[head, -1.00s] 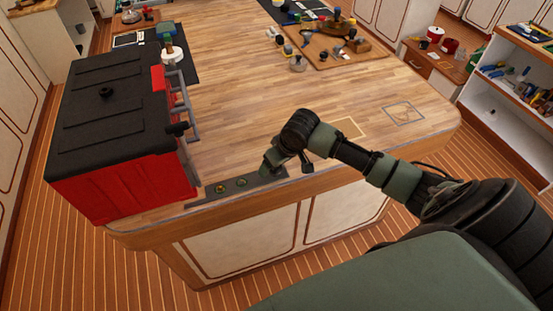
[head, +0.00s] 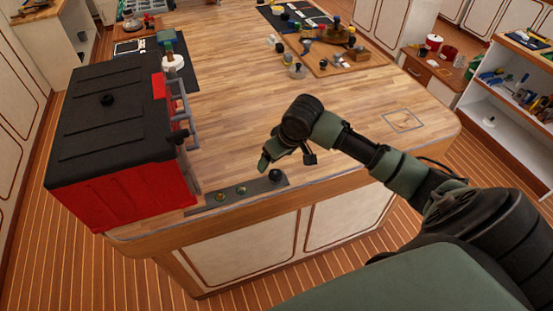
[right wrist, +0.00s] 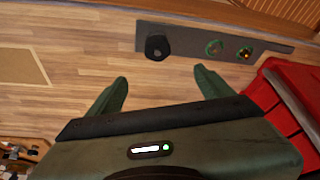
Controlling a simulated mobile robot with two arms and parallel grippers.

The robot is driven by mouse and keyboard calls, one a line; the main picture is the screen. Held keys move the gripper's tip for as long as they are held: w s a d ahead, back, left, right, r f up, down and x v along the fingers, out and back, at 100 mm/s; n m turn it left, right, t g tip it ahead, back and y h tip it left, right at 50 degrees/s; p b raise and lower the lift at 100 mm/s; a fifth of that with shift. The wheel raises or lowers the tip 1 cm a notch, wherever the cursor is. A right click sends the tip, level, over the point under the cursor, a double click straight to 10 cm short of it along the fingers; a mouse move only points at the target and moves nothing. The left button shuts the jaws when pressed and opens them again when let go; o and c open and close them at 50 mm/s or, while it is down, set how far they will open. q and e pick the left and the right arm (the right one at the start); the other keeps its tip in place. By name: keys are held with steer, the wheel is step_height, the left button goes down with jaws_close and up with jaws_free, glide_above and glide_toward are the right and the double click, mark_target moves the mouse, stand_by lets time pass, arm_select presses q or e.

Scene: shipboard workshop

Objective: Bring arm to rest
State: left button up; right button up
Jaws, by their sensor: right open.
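My right arm reaches in from the right of the head view, and its gripper (head: 266,163) hangs over the near edge of the workbench (head: 330,90). In the right wrist view the right gripper (right wrist: 161,76) has its two fingers wide apart with nothing between them. Beyond the fingertips lies a grey strip (right wrist: 185,42) on the bench, with a black round knob (right wrist: 157,47) and two smaller round fittings. The strip (head: 208,199) and black knob (head: 276,175) also show in the head view, apart from the gripper. My left gripper is not in view.
A red toolbox with a black lid (head: 120,125) stands on the bench left of the gripper. A wooden board (head: 335,58) with several tools lies farther back. The bench middle is clear. A white shelf (head: 505,125) stands at right.

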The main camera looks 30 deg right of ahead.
stand_by(0.3)
steer(key=s+a+f+n+y, duration=0.1)
steer(key=s+a+f, duration=0.2)
steer(key=s+a, duration=0.25)
steer(key=s+a+f+n, duration=0.1)
steer(key=s+a+f, duration=0.2)
steer(key=s+a, duration=0.25)
steer(key=s+m+g+h, duration=0.1)
steer(key=s, duration=1.3)
step_height(320, 180, down, 32)
steer(key=s+a+r+g+b, duration=0.1)
steer(key=b, duration=0.7)
steer(key=s+d+f+b, duration=0.1)
steer(key=s+f+b, duration=0.2)
steer(key=s+f, duration=0.5)
steer(key=s+d+f+g+b, duration=0.1)
steer(key=s+d+f+b, duration=0.1)
steer(key=s+f, duration=0.7)
step_height(320, 180, down, 8)
steer(key=shift+s+b, duration=0.3)
steer(key=shift+b, duration=0.5)
